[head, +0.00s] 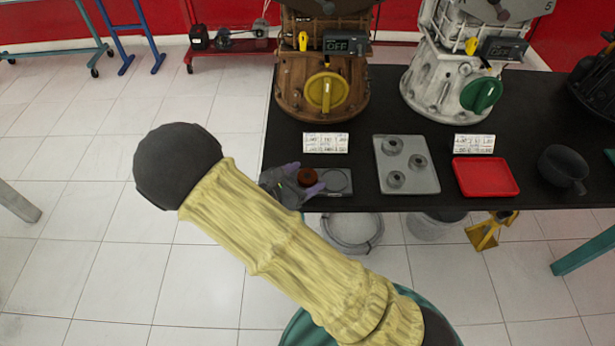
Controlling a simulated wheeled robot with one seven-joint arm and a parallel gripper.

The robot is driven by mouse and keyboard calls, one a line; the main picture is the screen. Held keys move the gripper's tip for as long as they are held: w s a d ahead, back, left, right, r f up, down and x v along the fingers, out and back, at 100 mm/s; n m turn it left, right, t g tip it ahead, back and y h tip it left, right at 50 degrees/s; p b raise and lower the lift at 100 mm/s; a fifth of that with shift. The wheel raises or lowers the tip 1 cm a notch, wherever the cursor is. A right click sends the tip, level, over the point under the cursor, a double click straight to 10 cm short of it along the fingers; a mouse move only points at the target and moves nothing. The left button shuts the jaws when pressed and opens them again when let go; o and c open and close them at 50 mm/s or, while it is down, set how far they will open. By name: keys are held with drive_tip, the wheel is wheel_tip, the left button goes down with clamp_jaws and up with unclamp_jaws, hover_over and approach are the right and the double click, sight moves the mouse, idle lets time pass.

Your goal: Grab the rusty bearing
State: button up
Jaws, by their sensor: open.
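The rusty bearing (307,177), a small brown-red ring, is near the front left edge of the black table. It sits at the left end of a small grey plate (339,181) with a round outline on it. My gripper (303,179) is at the table's front left corner, with purple fingertips. The fingers are open, one tip beyond the bearing and one in front of it. The bearing shows between the tips. I cannot tell whether either finger touches it. My gripper hides the left part of the plate.
A grey tray (408,180) with three grey bearings stands right of the plate. Further right are a red tray (485,177) and a black mug (563,168). A brown engine trainer (290,85) and a white one (425,88) stand behind, with paper labels in front.

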sight(303, 179)
drive_tip(key=c, duration=1.2)
drive_tip(key=shift+o, duration=0.2)
wheel_tip(303, 179, up, 10)
drive_tip(key=p, duration=0.1)
